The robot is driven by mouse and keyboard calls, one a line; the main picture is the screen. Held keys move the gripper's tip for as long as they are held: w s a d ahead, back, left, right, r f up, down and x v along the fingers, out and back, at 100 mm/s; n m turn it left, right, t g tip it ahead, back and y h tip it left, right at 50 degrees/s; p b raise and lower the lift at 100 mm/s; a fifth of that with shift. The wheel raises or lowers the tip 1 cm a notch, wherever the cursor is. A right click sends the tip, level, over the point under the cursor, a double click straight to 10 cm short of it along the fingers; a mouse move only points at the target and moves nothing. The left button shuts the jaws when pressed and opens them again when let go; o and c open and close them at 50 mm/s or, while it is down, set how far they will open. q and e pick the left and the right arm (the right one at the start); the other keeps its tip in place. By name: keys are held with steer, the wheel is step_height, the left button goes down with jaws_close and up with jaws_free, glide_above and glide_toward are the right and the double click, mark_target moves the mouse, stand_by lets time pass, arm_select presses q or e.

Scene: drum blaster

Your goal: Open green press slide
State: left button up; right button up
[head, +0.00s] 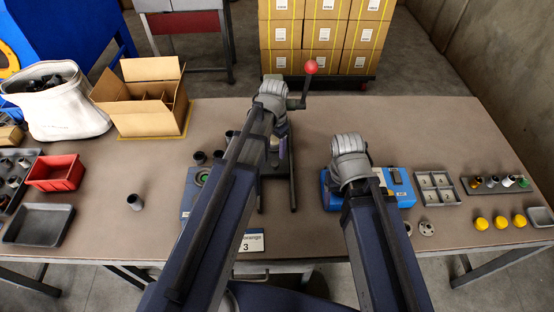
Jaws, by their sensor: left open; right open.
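The press (291,170) stands at the middle of the table, with a dark frame and a lever ending in a red ball (310,67). Its slide is mostly hidden behind my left arm, and I cannot make out a green part on it. My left gripper (272,90) is over the upper part of the press, left of the red ball; its fingers are hidden by the wrist. My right gripper (348,150) is above a blue device (397,187) right of the press; its fingers are also hidden. I see nothing held in either.
A box with a green button (203,177) is left of the press. An open carton (140,110), a white bag (55,112) and a red bin (55,172) are at left. A grey divided tray (437,188) and yellow balls (500,222) are at right. The back right table is clear.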

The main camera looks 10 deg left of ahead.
mark_target(275, 163)
arm_select(q)
steer(key=shift+d+f+b, duration=0.1)
steer(key=shift+f+b, duration=0.5)
steer(key=shift+f, duration=0.25)
step_height(275, 163, down, 6)
steer(key=b, duration=0.6)
arm_select(e)
step_height(275, 163, down, 8)
steer(key=shift+r, duration=0.15)
arm_select(q)
steer(key=shift+c, duration=0.4)
jaws_close()
